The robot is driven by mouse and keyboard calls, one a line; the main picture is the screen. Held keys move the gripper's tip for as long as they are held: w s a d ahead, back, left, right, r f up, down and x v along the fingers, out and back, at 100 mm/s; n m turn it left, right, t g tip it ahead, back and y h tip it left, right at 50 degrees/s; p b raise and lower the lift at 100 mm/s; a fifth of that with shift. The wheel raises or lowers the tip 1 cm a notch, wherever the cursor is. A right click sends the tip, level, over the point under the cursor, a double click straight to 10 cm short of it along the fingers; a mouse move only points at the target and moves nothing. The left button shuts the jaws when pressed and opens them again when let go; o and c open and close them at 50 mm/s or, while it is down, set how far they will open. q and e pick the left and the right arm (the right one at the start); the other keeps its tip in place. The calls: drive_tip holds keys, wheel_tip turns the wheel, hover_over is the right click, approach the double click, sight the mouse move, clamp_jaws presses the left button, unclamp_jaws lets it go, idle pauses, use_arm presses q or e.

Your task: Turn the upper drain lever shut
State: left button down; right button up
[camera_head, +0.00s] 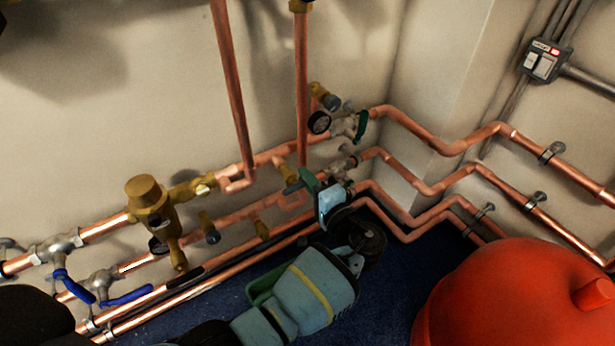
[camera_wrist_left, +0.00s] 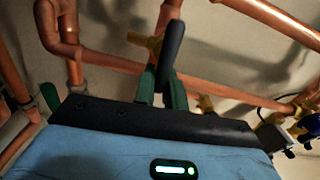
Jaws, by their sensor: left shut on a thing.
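My left gripper (camera_head: 309,182) reaches up from the lower middle of the head view to the pipes. Its green fingers, also in the left wrist view (camera_wrist_left: 163,86), are shut on a dark lever (camera_wrist_left: 171,52), which stands up between them. Beside the lever is a brass fitting (camera_wrist_left: 143,41), which seems to be the drain's body. In the head view a brass fitting (camera_head: 292,187) shows just left of the fingers, while the lever is largely hidden there by the gripper. How far the lever is turned cannot be told. My right gripper is not in view.
Copper pipes run along the wall around the gripper. Blue-handled valves (camera_head: 126,297) and a brass regulator (camera_head: 150,205) are left. A large red vessel (camera_head: 520,300) fills the lower right.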

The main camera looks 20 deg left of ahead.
use_arm(q)
drive_tip(key=shift+f+m, duration=0.15)
drive_tip(key=shift+m, duration=0.45)
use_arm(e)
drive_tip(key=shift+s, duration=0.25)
use_arm(q)
drive_tip(key=shift+f, duration=0.1)
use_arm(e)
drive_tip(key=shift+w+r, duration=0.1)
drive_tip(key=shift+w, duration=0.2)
use_arm(q)
drive_tip(key=c, duration=1.5)
unclamp_jaws()
drive_tip(key=shift+o, duration=0.2)
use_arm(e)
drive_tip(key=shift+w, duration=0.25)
use_arm(q)
drive_tip(key=v, duration=0.7)
drive_tip(key=shift+s+d+p, duration=0.25)
drive_tip(key=shift+d+p, duration=0.1)
drive_tip(key=shift+p, duration=0.05)
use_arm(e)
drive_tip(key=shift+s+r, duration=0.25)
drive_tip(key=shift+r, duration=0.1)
